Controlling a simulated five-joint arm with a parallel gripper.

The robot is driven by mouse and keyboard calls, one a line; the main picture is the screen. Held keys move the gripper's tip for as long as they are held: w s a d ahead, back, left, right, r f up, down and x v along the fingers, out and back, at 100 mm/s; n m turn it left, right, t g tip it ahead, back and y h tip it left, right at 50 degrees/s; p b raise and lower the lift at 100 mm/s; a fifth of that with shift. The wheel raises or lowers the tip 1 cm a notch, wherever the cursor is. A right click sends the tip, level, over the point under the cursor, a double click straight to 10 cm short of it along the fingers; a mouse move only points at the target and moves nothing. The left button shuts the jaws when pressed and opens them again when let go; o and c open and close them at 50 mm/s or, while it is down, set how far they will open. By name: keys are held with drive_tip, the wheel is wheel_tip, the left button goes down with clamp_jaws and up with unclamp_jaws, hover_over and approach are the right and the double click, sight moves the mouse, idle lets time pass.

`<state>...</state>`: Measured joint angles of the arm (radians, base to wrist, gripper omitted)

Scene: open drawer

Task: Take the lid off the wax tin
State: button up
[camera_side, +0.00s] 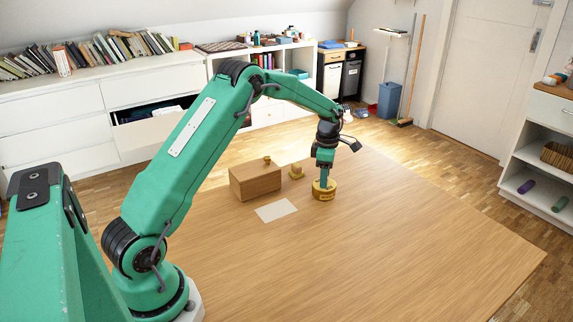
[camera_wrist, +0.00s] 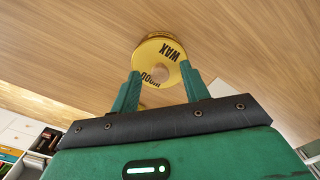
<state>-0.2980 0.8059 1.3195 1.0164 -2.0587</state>
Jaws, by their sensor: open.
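The wax tin (camera_side: 324,194) is a round yellow tin with dark lettering, standing upright on the wooden table in the side view. The lid appears to sit on the tin. My gripper (camera_side: 325,181) points down right over the tin. I cannot tell whether the fingertips touch the lid.
A wooden box (camera_side: 255,183) with a small knob-like piece on top stands left of the tin. A small wooden piece (camera_side: 296,172) sits between them. A white sheet (camera_side: 276,210) lies in front of the box. The table's right and front are clear.

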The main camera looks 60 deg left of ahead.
clamp_jaws()
drive_tip(key=shift+r, duration=0.1)
drive_tip(key=shift+r, duration=0.4)
wheel_tip(320, 180, up, 3)
drive_tip(key=shift+r, duration=0.1)
drive_tip(key=s+d+r, duration=0.2)
drive_tip(key=d+r, duration=0.5)
drive_tip(key=d, duration=0.4)
drive_tip(key=shift+s+d, duration=0.15)
drive_tip(key=shift+s, duration=0.25)
